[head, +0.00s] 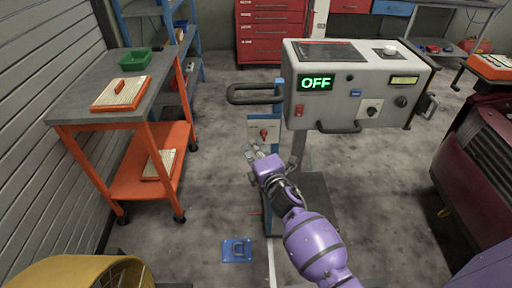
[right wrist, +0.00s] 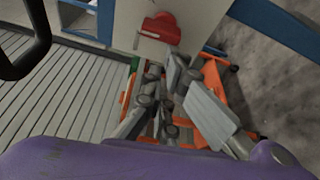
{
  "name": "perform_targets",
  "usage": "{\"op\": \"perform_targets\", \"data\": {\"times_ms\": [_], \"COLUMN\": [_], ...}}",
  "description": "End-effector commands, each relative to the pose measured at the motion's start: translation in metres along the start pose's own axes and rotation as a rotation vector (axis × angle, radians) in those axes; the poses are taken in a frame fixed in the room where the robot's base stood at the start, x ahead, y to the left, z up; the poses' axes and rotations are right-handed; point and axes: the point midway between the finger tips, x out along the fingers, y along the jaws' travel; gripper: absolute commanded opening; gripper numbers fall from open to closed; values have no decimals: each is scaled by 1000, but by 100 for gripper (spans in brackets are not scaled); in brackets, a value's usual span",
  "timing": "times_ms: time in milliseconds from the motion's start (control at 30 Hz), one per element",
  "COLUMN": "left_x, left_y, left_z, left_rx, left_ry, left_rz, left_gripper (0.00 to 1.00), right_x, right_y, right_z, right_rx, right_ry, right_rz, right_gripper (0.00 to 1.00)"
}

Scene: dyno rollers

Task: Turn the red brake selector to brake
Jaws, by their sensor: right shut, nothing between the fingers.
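The red brake selector (head: 264,134) is a small red knob on a pale plate on the blue post (head: 277,98) below the console. It also shows large at the top of the right wrist view (right wrist: 160,28). My right gripper (head: 254,153) is shut and empty, just below and slightly left of the selector in the head view. In the right wrist view its grey fingers (right wrist: 168,92) lie just below the red knob; I cannot tell whether they touch it. My left gripper is not in view.
The console (head: 345,85) above has a display reading OFF (head: 316,83), a red switch (head: 299,110) and a dark handle (head: 252,94) jutting left. An orange cart (head: 150,195) stands at left. A blue floor plate (head: 237,250) lies left of my arm. The floor between is clear.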

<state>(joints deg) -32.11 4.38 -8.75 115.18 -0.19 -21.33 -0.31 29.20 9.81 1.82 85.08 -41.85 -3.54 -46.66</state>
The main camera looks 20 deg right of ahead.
Motion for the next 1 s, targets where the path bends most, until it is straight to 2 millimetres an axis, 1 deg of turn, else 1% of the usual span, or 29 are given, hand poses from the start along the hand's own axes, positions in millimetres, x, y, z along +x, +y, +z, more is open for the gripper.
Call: {"op": "perform_targets", "data": {"times_ms": [33, 133, 400, 600, 667, 1000], "left_x": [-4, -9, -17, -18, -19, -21], "left_y": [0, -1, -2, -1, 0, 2], "left_z": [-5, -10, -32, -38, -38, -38], "left_rx": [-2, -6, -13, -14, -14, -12], "left_ry": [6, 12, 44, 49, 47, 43], "left_rz": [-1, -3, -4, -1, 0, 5], "left_gripper": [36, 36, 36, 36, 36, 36], "right_x": [5, 8, 8, 6, 6, 4], "right_y": [4, 2, -6, -14, -16, -21], "right_z": [2, 4, 8, 10, 11, 13], "right_rx": [-44, -134, -366, -500, -533, -526], "right_ry": [-1, -2, -2, -1, -2, 0], "right_rz": [-11, -41, -121, -170, -182, -184], "right_gripper": [0, 0, 0, 0, 0, 0]}}
